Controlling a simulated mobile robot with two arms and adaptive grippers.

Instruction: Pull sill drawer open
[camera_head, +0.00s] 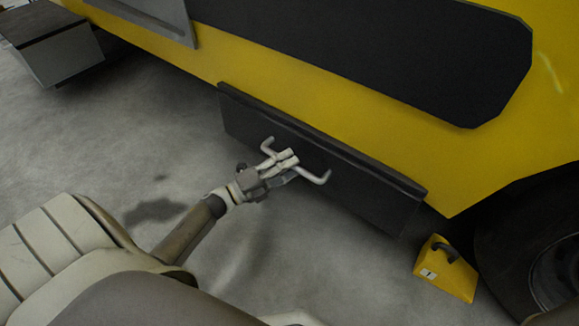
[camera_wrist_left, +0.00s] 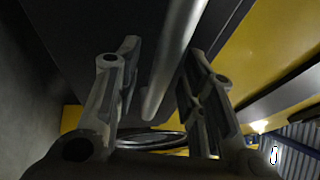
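The sill drawer (camera_head: 360,195) is a long dark panel under the yellow vehicle body. It shows no clear gap, and I cannot tell from this angle whether it is fully closed. A pale metal bar handle (camera_head: 317,178) with bent ends is on its front. My left gripper (camera_head: 282,160) is at the middle of the handle, covering part of it. In the left wrist view the handle bar (camera_wrist_left: 174,60) runs between the two fingers of the left gripper (camera_wrist_left: 160,58), with visible gaps beside it. The fingers are apart. My right gripper is not in view.
The yellow vehicle body (camera_head: 440,150) rises behind the drawer. A yellow wheel chock (camera_head: 447,275) stands on the floor at right, next to a black tyre (camera_head: 530,240). A grey box-like step (camera_head: 60,55) is at upper left. The concrete floor (camera_head: 170,130) before the drawer is clear.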

